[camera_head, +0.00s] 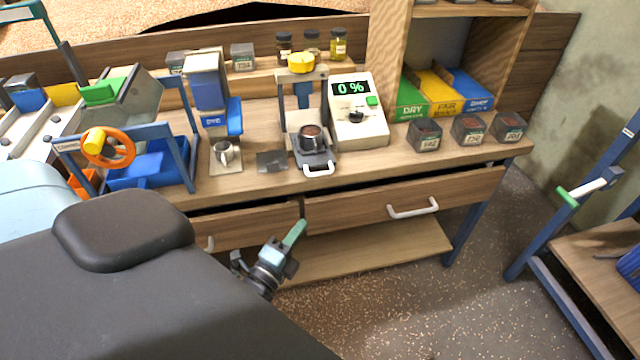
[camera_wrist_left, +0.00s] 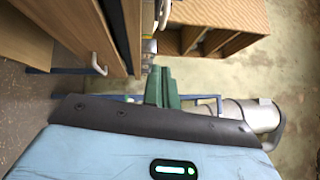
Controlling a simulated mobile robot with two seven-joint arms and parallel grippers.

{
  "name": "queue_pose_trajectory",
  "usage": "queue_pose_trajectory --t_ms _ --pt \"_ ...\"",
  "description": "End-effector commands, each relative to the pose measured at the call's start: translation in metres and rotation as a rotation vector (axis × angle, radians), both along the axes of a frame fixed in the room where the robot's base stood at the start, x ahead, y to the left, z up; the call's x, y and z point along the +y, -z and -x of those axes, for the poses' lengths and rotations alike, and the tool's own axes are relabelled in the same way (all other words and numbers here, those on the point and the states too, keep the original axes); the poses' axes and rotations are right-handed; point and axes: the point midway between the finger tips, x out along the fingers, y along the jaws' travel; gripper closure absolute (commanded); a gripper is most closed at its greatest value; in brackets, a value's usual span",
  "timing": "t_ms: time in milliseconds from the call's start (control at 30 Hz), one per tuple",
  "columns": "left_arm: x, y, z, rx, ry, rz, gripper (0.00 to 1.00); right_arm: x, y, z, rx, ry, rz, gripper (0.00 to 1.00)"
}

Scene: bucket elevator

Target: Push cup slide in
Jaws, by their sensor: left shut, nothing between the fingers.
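The cup slide (camera_head: 319,169) is a grey plate with a white front handle, pulled out at the front of the bench below a yellow-knobbed press. A dark-filled cup (camera_head: 311,136) sits on it. My left gripper (camera_head: 294,234) is shut and empty in front of the drawers, below and a little left of the slide, apart from it. Its green fingers also show in the left wrist view (camera_wrist_left: 162,88), closed together. My right gripper is not in view.
The meter box (camera_head: 357,112) reads 0 % right of the slide. A metal cup (camera_head: 224,153) stands to the left. The right drawer (camera_head: 405,204) with a white handle is slightly open. Dark sample boxes (camera_head: 467,130) stand on the right.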

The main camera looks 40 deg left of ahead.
Motion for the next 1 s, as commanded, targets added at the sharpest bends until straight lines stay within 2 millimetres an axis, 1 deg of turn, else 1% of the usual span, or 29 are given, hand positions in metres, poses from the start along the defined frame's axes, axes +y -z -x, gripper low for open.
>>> queue_pose_trajectory --t_ms 167,500,600,700,800,1000 --pt "0.002 -0.005 -0.023 -0.004 0.001 -0.001 1.0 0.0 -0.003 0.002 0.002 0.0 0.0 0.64" --pt "0.008 -0.013 -0.085 -0.003 0.002 0.0 1.0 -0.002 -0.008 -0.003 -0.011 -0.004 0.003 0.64" --pt "0.012 -0.014 -0.1 -0.001 0.002 -0.001 1.0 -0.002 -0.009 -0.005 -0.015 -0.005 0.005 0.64" --pt "0.024 -0.017 -0.108 0.0 0.002 -0.002 1.0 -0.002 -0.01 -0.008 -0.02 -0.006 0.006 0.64" --pt "0.032 -0.018 -0.115 0.0 0.002 -0.001 1.0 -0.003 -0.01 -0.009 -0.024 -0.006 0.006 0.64" --pt "0.039 -0.019 -0.12 0.001 0.002 0.001 1.0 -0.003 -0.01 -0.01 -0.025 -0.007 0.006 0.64"
